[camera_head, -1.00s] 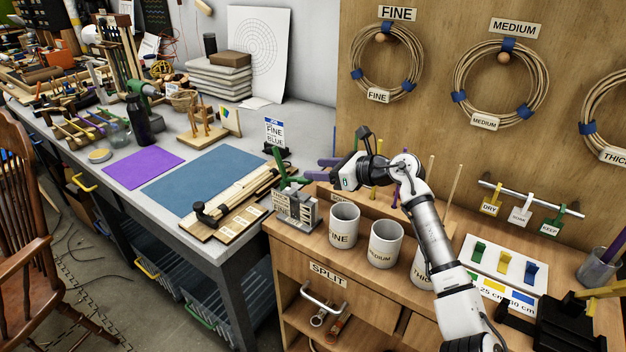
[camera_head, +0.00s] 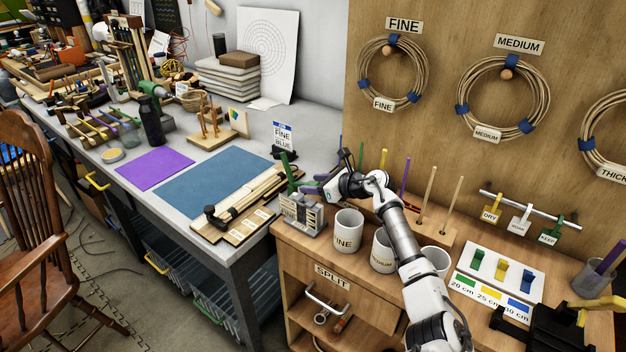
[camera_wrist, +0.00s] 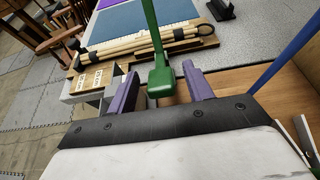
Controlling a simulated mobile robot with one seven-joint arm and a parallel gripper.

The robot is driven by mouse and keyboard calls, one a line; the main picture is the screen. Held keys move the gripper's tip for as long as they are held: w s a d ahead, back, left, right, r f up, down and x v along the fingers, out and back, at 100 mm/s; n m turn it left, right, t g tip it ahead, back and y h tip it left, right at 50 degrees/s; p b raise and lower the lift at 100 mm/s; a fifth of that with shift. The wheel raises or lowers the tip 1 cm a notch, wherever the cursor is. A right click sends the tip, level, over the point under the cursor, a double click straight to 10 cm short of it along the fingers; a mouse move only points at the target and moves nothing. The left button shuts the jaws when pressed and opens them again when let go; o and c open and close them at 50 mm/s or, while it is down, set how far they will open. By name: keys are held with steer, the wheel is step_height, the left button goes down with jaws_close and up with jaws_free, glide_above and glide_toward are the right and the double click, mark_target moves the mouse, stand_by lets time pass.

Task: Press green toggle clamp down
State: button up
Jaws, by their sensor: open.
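The green toggle clamp (camera_head: 290,174) stands at the right end of the grey workbench, its green lever raised, close to a grey metal block. In the wrist view the green lever (camera_wrist: 157,45) rises upright from a green base (camera_wrist: 162,84). My gripper (camera_head: 322,186) is beside the clamp in the head view. In the wrist view its two purple fingers (camera_wrist: 162,90) are apart, with the green clamp part between them in the picture. I cannot tell whether they touch it. The clamp's lower part is partly hidden in the head view.
Cane strips (camera_head: 250,200) lie on a board left of the clamp, by a blue mat (camera_head: 212,182). Labelled cups (camera_head: 347,232) and upright coloured rods (camera_head: 405,175) stand on the wooden cabinet close to my arm. A FINE BLUE sign (camera_head: 283,136) stands behind.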

steer(key=shift+w+a+f, duration=0.2)
steer(key=shift+w+a, duration=0.05)
steer(key=shift+a, duration=0.05)
jaws_close()
stand_by(0.3)
